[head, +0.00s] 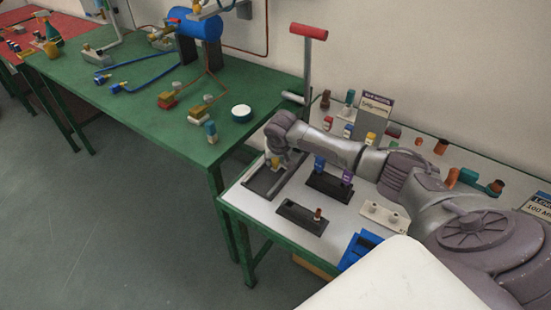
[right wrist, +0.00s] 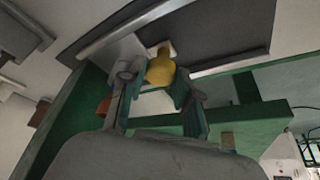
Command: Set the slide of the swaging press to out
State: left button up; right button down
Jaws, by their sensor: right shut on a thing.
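The swaging press has a tall post with a red handle (head: 308,31) and a dark grey base with pale side rails (head: 259,190) on the white-topped bench. A yellow knob (head: 275,161) stands on the press's slide; it also shows in the right wrist view (right wrist: 161,70), on a pale block between the rails. My right gripper (head: 276,157) reaches over the base and is shut on the yellow knob, with a finger on each side of it in the right wrist view (right wrist: 160,82). The arm hides part of the press. My left gripper is not in view.
Black holders (head: 301,218) and a pale plate (head: 384,215) lie close right of the press. A sign (head: 374,107) and several small coloured parts stand behind my arm. The green bench (head: 150,110) at left holds a blue tank (head: 196,23). The floor at left is clear.

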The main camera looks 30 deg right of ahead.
jog(key=s+a+p, duration=0.1)
jog(key=a+p, duration=0.1)
jog(key=s+a+p, duration=0.1)
jog(key=a+p, duration=0.1)
jog(key=a, duration=0.1)
jog(key=s+a+p, duration=0.1)
jog(key=a+p, duration=0.1)
jog(key=a, duration=0.1)
jog(key=shift+s+a+r, duration=0.15)
jog(key=shift+s, duration=0.1)
jog(key=shift+s+a, duration=0.1)
jog(key=shift+a, duration=0.25)
jog(key=shift+f, duration=0.2)
jog(key=c, duration=0.8)
grip_release()
jog(key=shift+d, duration=0.1)
jog(key=shift+c, duration=0.2)
